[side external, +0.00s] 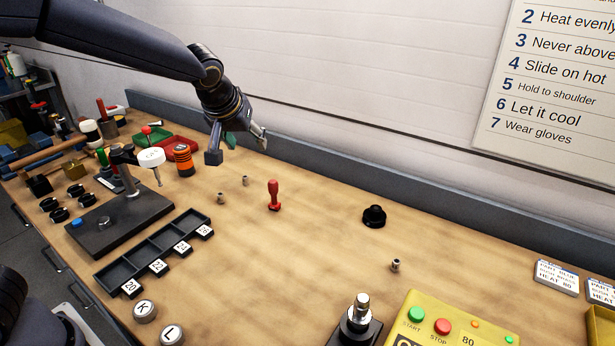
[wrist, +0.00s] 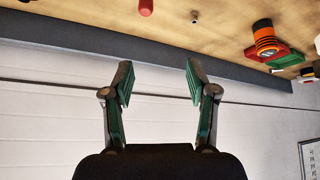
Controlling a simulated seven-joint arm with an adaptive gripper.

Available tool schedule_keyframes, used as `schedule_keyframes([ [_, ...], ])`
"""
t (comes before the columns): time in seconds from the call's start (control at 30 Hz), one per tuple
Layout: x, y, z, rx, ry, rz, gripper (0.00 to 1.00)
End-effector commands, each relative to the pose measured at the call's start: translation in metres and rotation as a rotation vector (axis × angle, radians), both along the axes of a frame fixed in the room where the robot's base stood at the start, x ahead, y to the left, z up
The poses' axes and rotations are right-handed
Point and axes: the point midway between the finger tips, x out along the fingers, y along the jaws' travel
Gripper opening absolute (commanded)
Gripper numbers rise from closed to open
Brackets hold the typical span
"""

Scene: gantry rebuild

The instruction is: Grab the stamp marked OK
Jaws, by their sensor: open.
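A red stamp-like piece with a round-topped handle (side external: 273,195) stands upright near the middle of the bench; its end shows at the top of the wrist view (wrist: 146,6). I cannot read any OK mark on it. A black knob-shaped piece (side external: 374,217) stands further right. My gripper (side external: 238,146) is open and empty, raised above the back of the bench, up and left of the red piece. In the wrist view its two fingers (wrist: 159,82) are spread with only the wall and back ledge beyond them.
A dark press with a white round head (side external: 151,157), an orange-black spool (side external: 183,161) and a slotted tray (side external: 155,250) stand left. Small metal pieces (side external: 220,198) lie near the red piece. A yellow control box (side external: 455,318) is at front right. The mid-right bench is mostly clear.

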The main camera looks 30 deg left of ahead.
Motion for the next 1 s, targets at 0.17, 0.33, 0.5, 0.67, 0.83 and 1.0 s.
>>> schedule_keyframes([
  [0.17,0.003,-0.022,-0.023,0.032,0.037,-0.050,0.58],
  [0.33,0.019,-0.014,-0.054,0.034,0.042,-0.048,0.58],
  [0.5,0.039,-0.006,-0.088,0.031,0.040,-0.049,0.58],
  [0.67,0.052,-0.001,-0.109,0.031,0.039,-0.051,0.58],
  [0.83,0.058,0.000,-0.119,0.030,0.038,-0.053,0.58],
  [1.0,0.068,0.000,-0.142,0.030,0.041,-0.051,0.58],
])
